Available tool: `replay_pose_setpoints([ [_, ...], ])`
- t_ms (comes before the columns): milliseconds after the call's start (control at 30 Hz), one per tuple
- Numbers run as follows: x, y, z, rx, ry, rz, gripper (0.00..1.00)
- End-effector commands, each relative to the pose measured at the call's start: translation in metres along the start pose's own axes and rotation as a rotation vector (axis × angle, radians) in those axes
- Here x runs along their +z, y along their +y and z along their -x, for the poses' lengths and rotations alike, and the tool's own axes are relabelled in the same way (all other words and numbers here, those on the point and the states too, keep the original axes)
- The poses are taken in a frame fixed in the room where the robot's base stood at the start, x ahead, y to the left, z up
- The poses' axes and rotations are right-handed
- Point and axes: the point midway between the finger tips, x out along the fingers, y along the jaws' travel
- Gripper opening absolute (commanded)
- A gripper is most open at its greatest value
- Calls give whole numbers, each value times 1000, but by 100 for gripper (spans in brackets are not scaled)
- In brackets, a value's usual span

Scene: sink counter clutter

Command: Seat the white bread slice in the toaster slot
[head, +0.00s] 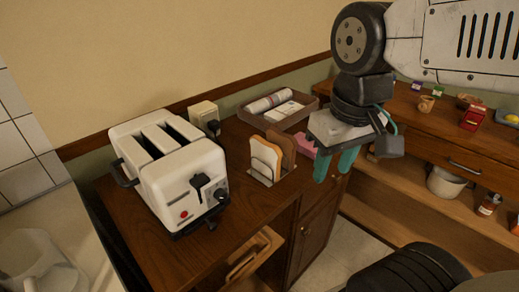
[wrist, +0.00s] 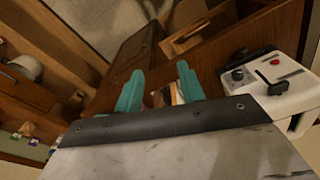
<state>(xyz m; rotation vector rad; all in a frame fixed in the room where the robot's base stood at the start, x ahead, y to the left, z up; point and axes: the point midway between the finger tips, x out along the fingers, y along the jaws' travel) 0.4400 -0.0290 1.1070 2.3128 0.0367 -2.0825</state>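The white bread slice (head: 266,150) stands upright in a small metal rack (head: 262,176) on the wooden counter, in front of a darker brown slice (head: 286,147). The white toaster (head: 190,183) stands left of the rack. Its two long top slots (head: 158,140) look dark, and no bread shows in them. My gripper (head: 335,165) has two teal fingers pointing down, spread apart with nothing between them. It hangs to the right of the rack, apart from the bread. In the wrist view, the bread (wrist: 178,96) shows partly between the fingers (wrist: 160,90), lower down; the toaster (wrist: 285,90) is at right.
A tray (head: 312,104) with a rolled item and papers lies behind the rack. A pink object (head: 304,143) sits right of the bread. An open drawer (head: 252,255) juts out below the counter's front. Shelves with small items are at right.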

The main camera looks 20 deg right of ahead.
Motion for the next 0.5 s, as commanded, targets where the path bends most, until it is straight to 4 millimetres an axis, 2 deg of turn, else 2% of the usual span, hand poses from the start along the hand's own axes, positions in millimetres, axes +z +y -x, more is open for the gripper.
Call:
replay_pose_setpoints([
  [233, -93, -4, 2, -8, -54, 148, 39],
  [400, -158, -10, -12, -16, -82, 253, 39],
  [500, -186, -14, -23, -20, -93, 299, 39],
])
